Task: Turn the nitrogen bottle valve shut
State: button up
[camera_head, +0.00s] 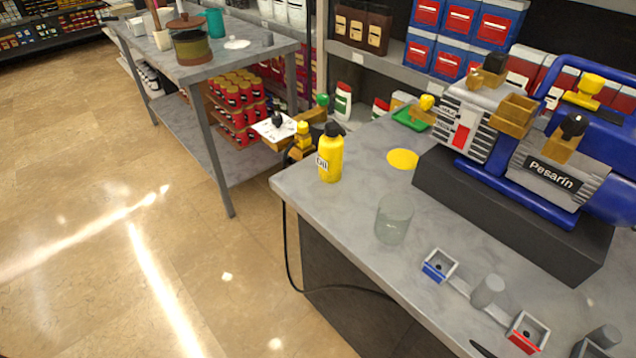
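A brass and yellow valve assembly (302,140) shows at the far left corner of the grey workbench, partly hidden behind the yellow bottle and the bench edge. It has a black knob (277,119) above a white plate and a green knob (322,100) on a brass arm. It looks like the top of the nitrogen bottle, but the bottle's body is hidden. I cannot tell how far any knob is turned. My gripper is not in view.
The grey workbench (355,200) holds a yellow oil bottle (330,158), a clear glass (394,220), a blue-framed pump (550,165) on a dark block, and red and blue switch boxes. A black cable hangs at its left side. A shelf table (205,75) stands behind. The floor at left is clear.

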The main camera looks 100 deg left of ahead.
aim_at(322, 98)
jog(key=u, duration=2.6)
jog(key=i+j+u, duration=0.1)
jog(key=i+j, duration=0.9)
jog(key=i, duration=0.15)
jog(key=i+j+u, duration=0.1)
jog(key=i, duration=0.3)
jog(key=i+j, duration=0.3)
jog(key=i, duration=0.15)
jog(key=l, duration=0.15)
